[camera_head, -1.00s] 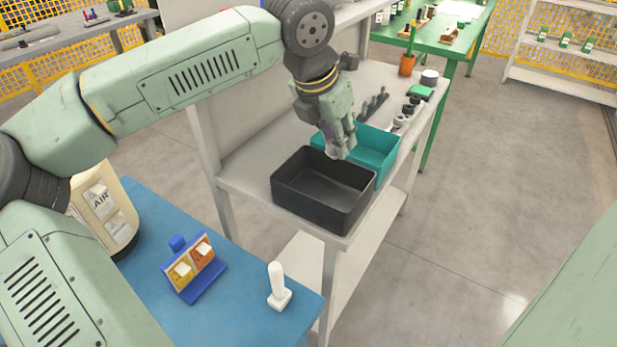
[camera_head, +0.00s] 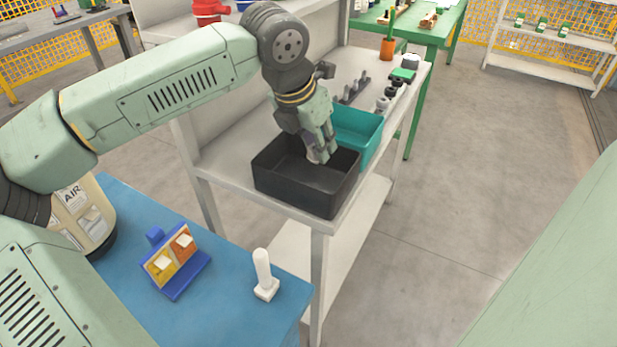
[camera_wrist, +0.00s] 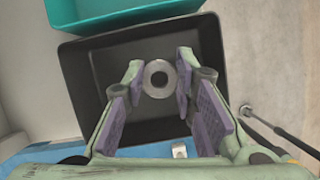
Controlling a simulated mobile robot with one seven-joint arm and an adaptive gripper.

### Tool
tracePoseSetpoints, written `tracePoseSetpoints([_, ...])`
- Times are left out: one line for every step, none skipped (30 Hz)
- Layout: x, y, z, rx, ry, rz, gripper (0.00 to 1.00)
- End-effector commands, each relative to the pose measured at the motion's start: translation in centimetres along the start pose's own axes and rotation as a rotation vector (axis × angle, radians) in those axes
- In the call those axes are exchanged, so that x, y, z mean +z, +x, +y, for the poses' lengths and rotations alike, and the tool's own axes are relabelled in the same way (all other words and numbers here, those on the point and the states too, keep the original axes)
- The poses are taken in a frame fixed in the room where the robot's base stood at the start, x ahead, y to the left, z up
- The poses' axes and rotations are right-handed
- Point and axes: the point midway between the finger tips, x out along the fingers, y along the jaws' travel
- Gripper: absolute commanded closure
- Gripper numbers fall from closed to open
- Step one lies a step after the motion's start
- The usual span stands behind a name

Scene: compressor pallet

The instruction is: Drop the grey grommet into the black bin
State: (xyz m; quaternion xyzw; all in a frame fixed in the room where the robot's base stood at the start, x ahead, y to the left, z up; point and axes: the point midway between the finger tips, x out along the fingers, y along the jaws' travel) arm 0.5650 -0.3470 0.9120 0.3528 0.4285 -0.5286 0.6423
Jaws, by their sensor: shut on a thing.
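The grey grommet (camera_wrist: 159,79) is a ring with a hole in its middle. My gripper (camera_wrist: 159,80) is shut on it, with the ring between the purple finger pads in the wrist view. In the head view my gripper (camera_head: 320,155) points down over the bin's back right part. The grommet is hard to make out there behind the fingers. The wrist view shows the bin (camera_wrist: 75,85) beneath the fingers and the ring.
A teal bin (camera_head: 362,130) stands directly behind the black one. Dark fittings (camera_head: 390,95) lie farther back on the bench. A blue table (camera_head: 225,275) in front holds a white upright part (camera_head: 263,272) and a colored card stand (camera_head: 172,262).

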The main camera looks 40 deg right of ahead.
Motion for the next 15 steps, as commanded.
tracePoseSetpoints([0.01,-0.02,0.00,0.000,0.000,0.000,1.00])
tracePoseSetpoints([0.01,-0.02,0.00,0.000,0.000,0.000,0.74])
tracePoseSetpoints([0.01,-0.03,0.00,0.000,0.000,0.000,0.71])
tracePoseSetpoints([0.01,-0.03,0.00,0.000,0.000,0.000,0.69])
tracePoseSetpoints([0.01,-0.03,0.00,0.000,0.000,0.000,0.67])
tracePoseSetpoints([0.01,-0.03,0.00,0.000,0.000,0.000,0.64])
tracePoseSetpoints([0.01,-0.03,0.00,0.000,0.000,0.000,0.62])
tracePoseSetpoints([0.01,-0.03,0.00,0.000,0.000,0.000,0.60])
tracePoseSetpoints([0.01,-0.03,0.00,0.000,0.000,0.000,0.58])
tracePoseSetpoints([0.01,-0.03,0.00,0.000,0.000,0.000,0.56])
tracePoseSetpoints([0.01,-0.03,0.00,0.000,0.000,0.000,0.54])
tracePoseSetpoints([0.01,-0.03,0.00,0.000,0.000,0.000,0.51])
tracePoseSetpoints([0.01,-0.03,0.00,0.000,0.000,0.000,0.51])
tracePoseSetpoints([0.01,-0.03,0.00,0.000,0.000,0.000,0.51])
tracePoseSetpoints([0.01,-0.03,0.00,0.000,0.000,0.000,0.51])
